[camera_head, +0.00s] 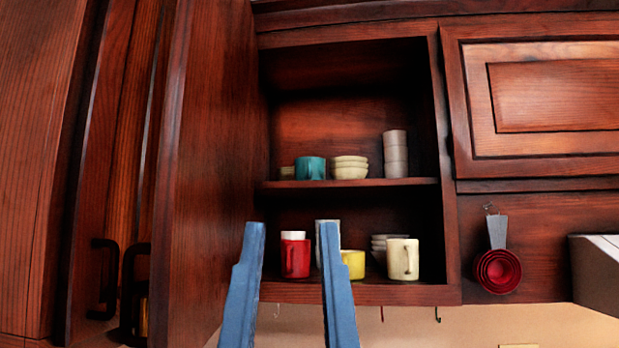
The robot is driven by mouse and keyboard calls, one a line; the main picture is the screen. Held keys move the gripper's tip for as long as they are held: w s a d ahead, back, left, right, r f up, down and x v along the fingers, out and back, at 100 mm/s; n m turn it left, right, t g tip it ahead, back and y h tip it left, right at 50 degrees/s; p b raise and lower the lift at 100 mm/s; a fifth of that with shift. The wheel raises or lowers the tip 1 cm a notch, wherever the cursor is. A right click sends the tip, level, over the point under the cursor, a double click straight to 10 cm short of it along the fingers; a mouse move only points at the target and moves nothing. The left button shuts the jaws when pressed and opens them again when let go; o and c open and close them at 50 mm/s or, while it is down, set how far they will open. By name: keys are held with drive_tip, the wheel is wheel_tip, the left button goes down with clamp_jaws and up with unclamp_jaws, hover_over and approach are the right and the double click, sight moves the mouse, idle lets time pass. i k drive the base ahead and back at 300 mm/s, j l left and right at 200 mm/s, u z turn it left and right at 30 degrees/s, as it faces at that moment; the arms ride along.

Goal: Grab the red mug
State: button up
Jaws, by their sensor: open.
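The red mug (295,259) stands upright on the lower shelf of the open wall cabinet, towards the left. A white cup (292,235) shows just above its rim; I cannot tell whether it is behind or inside the mug. My gripper (292,228) is open and empty, with its two blue fingers pointing up, one on each side of the mug in the picture. The fingers look nearer to the camera than the mug, and no contact shows. The right finger partly covers a tall white cup and the edge of a yellow mug.
The yellow mug (353,263) and a cream mug (404,259) stand to the right on the lower shelf (400,293). The upper shelf (350,183) holds a teal mug (310,168), bowls (350,168) and stacked cups (395,153). The open cabinet door (205,170) bounds the left side.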

sight(295, 253)
drive_tip(key=i+l, duration=0.2)
drive_tip(key=l, duration=0.2)
drive_tip(key=i+l, duration=0.2)
drive_tip(key=l, duration=0.15)
drive_tip(key=i+l+u, duration=0.1)
drive_tip(key=l, duration=0.3)
drive_tip(key=i+l, duration=0.5)
drive_tip(key=l, duration=0.25)
drive_tip(key=i+l+u, duration=0.1)
drive_tip(key=u, duration=1.45)
drive_tip(key=i+u, duration=0.2)
drive_tip(key=i, duration=0.25)
